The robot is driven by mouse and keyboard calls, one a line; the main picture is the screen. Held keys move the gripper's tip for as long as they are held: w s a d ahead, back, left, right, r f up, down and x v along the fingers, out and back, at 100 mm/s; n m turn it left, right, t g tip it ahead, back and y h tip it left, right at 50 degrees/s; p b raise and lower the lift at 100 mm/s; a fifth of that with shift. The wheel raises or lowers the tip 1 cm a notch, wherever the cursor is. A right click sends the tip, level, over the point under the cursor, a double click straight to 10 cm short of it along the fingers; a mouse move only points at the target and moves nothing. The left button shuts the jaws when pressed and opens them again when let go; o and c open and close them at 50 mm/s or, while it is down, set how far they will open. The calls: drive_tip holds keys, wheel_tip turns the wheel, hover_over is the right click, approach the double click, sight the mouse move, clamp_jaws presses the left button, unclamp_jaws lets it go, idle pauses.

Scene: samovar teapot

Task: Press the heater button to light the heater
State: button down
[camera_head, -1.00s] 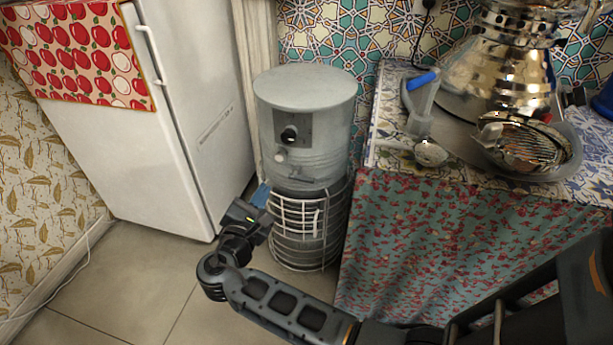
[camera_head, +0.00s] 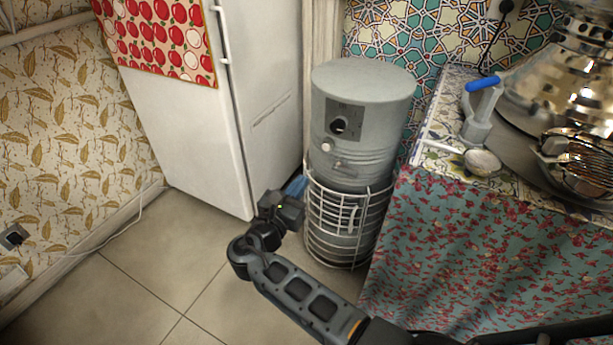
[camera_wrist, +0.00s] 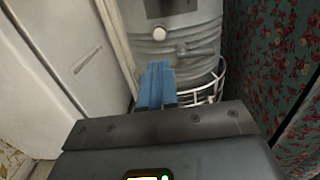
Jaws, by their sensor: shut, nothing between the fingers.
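The heater (camera_head: 360,110) is a grey upright cylinder with a white wire cage around its lower part; it also shows in the wrist view (camera_wrist: 190,60). On its front are a dark panel with a black round knob (camera_head: 339,125) and, below it, a small white round button (camera_head: 325,147). The button also shows in the wrist view (camera_wrist: 159,34). My gripper (camera_head: 297,186) is shut and empty, just left of the cage. In the wrist view its blue fingertips (camera_wrist: 157,72) are together, below the button and apart from it in the picture.
A white fridge (camera_head: 190,110) stands left of the heater. A cloth-draped table (camera_head: 470,240) stands close on the right, with a samovar (camera_head: 565,70), a blue-handled tap-like piece (camera_head: 482,110) and a strainer (camera_head: 481,161) on it. Tiled floor (camera_head: 170,260) is free in front.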

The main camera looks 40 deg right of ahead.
sight(326, 148)
drive_tip(key=b+x, duration=0.2)
drive_tip(key=x, duration=0.9)
drive_tip(key=shift+w+d, duration=0.1)
drive_tip(key=shift+d, duration=0.15)
drive_tip(key=shift+w+d, duration=0.15)
drive_tip(key=shift+d, duration=0.25)
